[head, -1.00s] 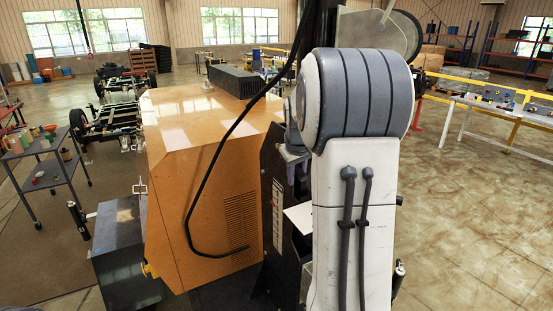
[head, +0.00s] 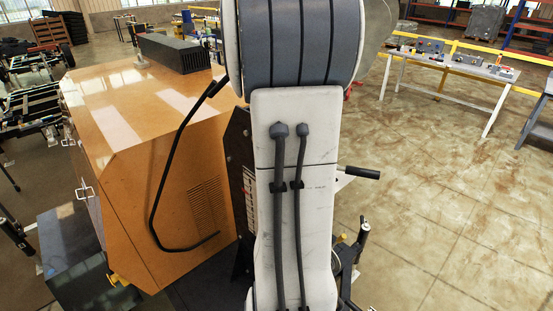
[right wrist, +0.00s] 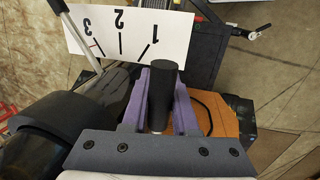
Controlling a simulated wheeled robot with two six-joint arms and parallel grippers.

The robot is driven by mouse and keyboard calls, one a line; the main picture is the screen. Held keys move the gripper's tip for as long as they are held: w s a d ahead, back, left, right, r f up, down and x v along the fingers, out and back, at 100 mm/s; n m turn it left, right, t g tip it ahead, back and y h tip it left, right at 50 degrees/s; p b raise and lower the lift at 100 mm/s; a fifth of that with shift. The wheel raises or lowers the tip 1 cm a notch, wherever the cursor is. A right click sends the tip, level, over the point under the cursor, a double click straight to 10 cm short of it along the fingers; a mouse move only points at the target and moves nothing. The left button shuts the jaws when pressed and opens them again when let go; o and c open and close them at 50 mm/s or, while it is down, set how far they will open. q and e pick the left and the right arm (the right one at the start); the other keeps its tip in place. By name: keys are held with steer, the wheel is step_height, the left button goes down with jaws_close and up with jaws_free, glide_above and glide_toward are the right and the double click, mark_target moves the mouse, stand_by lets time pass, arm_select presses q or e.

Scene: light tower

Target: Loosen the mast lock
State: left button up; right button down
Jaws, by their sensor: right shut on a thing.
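In the right wrist view my right gripper (right wrist: 165,100) has its two purple fingers on either side of a black cylindrical handle (right wrist: 163,75) and is shut on it. A white plate (right wrist: 110,30) marked 1, 2, 3 appears upside down beyond the fingers. A pale rod (right wrist: 86,42) crosses its left part. In the head view a black handle (head: 360,172) sticks out to the right of my white arm link, which hides the right gripper and most of the mast area. I cannot tell whether it is the held handle. My left gripper is out of view.
The orange machine housing (head: 140,150) with a black cable (head: 165,175) stands left of my arm. A dark grey box (head: 70,255) sits at its lower left. The floor at right is clear.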

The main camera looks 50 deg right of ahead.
steer(key=shift+w+d+r, duration=0.1)
steer(key=shift+r, duration=0.05)
steer(key=c, duration=1)
jaws_free()
steer(key=r+b, duration=0.1)
steer(key=r, duration=0.2)
steer(key=a+r+b, duration=0.1)
steer(key=r, duration=0.2)
steer(key=a+r, duration=0.1)
steer(key=r, duration=0.3)
steer(key=shift+w+a+r+b, duration=0.1)
steer(key=shift+w+b, duration=0.1)
steer(key=shift+b, duration=0.2)
